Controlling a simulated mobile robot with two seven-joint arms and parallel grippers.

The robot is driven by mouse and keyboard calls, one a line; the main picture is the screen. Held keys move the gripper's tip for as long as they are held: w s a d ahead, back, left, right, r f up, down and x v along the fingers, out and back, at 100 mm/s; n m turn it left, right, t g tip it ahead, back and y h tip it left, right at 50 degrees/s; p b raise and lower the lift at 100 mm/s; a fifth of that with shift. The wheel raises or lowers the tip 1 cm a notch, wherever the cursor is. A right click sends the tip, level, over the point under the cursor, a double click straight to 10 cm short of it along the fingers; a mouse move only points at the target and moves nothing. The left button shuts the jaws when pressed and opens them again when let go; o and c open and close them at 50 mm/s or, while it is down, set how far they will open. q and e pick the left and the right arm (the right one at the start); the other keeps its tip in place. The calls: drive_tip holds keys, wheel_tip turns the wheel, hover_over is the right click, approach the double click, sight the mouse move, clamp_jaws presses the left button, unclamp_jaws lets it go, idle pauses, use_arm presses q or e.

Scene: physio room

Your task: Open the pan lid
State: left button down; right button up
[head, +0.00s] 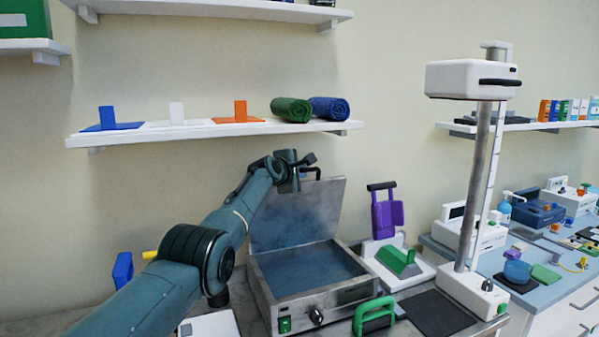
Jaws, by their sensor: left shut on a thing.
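The pan (310,285) is a grey metal box on the counter, with a knob and a green switch on its front and a bluish inside in plain view. Its lid (300,218) stands raised, near upright, at the pan's back edge. A dark handle (316,172) shows at the lid's top edge. My left gripper (302,165) is at this top edge, shut on the handle; the wrist partly hides the contact. My right gripper is not in view.
A wall shelf (210,132) with rolled towels (291,109) is just above the lid and my left wrist. A purple device (386,212), a green block (398,262) and a tall column scale (478,180) stand to the right. A green handle (374,316) is close in front.

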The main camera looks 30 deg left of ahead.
use_arm(q)
drive_tip(key=shift+d+r, duration=0.1)
drive_tip(key=shift+r, duration=0.15)
drive_tip(key=c, duration=1.5)
unclamp_jaws()
drive_tip(key=shift+o, duration=0.2)
drive_tip(key=shift+f, duration=0.1)
drive_tip(key=shift+s, duration=0.15)
